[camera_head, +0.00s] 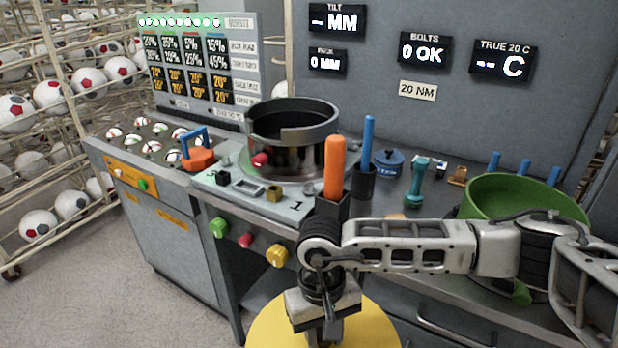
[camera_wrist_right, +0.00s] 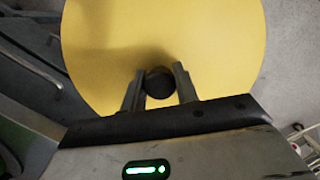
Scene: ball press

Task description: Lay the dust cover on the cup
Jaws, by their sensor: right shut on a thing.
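The dust cover is a wide yellow disc (camera_head: 270,331) low at the front of the head view, cut off by the lower edge. My right gripper (camera_head: 325,335) is above it, in front of the bench. The right wrist view shows my right gripper (camera_wrist_right: 159,86) shut on the black knob (camera_wrist_right: 158,83) at the middle of the yellow dust cover (camera_wrist_right: 165,35). The cup, which I take to be the dark metal cylinder (camera_head: 290,160) with a black notched collar, stands on the bench, apart from the cover. Its inside is mostly hidden. My left gripper is not in view.
A red-orange block with a blue handle (camera_head: 197,158) sits left of the cup. An orange handle (camera_head: 335,165) and a blue handle (camera_head: 368,140) stand upright to its right. A green bowl (camera_head: 500,215) is at the right. Coloured knobs (camera_head: 277,255) stick out from the front.

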